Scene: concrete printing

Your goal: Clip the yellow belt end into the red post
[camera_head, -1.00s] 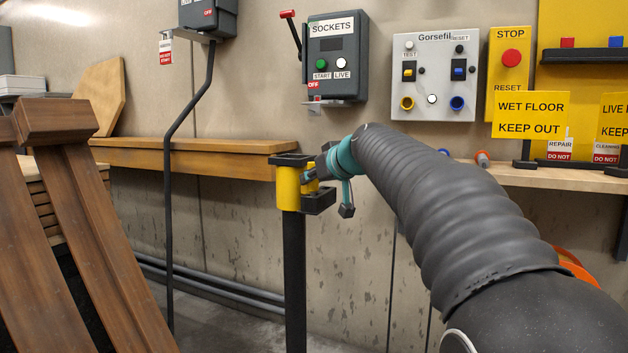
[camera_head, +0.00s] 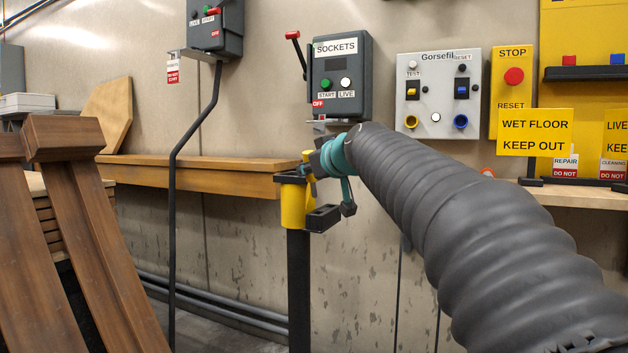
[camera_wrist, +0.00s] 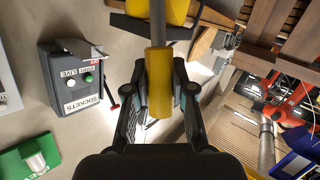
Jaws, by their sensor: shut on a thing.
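My gripper (camera_head: 318,164) is at the top of a black post (camera_head: 299,290) with a yellow head (camera_head: 294,206). In the wrist view my gripper (camera_wrist: 160,92) is shut on the yellow belt end (camera_wrist: 159,78), one finger on each side. A grey strip (camera_wrist: 158,30) runs from the belt end towards the yellow head (camera_wrist: 157,8) at the top of that view. In the head view the belt end (camera_head: 308,158) shows small, just above the yellow head. I cannot make out a red post in either view.
Wooden beams (camera_head: 90,230) lean at the left. A wooden shelf (camera_head: 205,176) runs along the wall behind the post. The SOCKETS box (camera_head: 340,78) hangs close behind my gripper. Wet-floor signs (camera_head: 535,132) stand on the right shelf (camera_head: 575,202).

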